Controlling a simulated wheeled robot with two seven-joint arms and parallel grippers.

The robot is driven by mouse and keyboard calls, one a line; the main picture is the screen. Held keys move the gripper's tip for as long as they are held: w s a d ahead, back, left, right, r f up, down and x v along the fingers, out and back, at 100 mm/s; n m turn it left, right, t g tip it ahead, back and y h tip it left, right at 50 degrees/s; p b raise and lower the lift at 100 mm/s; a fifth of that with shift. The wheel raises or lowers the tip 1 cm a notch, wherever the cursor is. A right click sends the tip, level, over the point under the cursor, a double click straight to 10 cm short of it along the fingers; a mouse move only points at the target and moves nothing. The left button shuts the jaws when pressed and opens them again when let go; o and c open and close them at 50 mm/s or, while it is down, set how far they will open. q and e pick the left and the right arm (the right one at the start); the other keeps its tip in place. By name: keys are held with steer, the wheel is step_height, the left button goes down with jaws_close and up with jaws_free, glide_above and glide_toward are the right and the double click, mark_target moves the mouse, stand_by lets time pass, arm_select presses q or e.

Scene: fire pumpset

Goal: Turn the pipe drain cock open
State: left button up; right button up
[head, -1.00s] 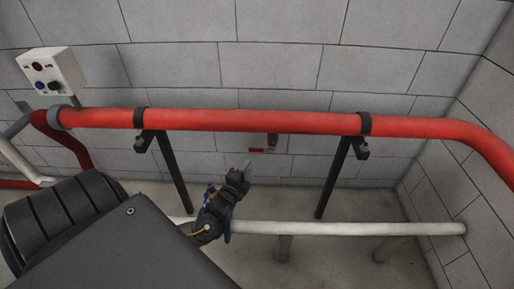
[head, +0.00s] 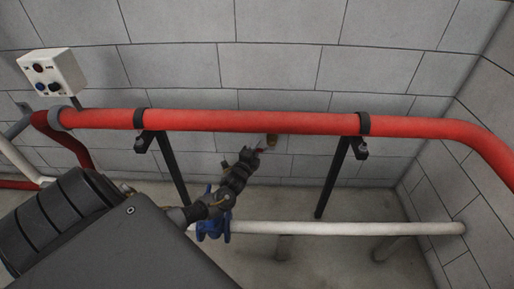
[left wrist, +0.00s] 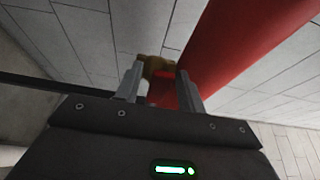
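The drain cock (head: 271,141) is a small brass fitting under the red pipe (head: 230,120), right of the pipe's middle in the head view. In the left wrist view its brass body (left wrist: 154,67) and red handle (left wrist: 164,90) show between and beyond the fingers. My left gripper (head: 258,150) is just below and left of the cock in the head view, reaching up towards it. In the left wrist view the gripper (left wrist: 160,88) is open, its fingers on either side of the red handle, with a gap at the left finger. Contact cannot be told. My right gripper is out of view.
Black supports (head: 332,178) hold the red pipe on either side of the cock. A white pipe (head: 340,228) with a blue fitting (head: 213,228) runs low below. A grey block wall (head: 290,65) stands behind. A control box (head: 52,72) is at the upper left.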

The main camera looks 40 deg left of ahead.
arm_select(q)
steer(key=shift+w, duration=0.35)
steer(key=shift+c, duration=0.5)
steer(key=shift+a, duration=0.15)
jaws_close()
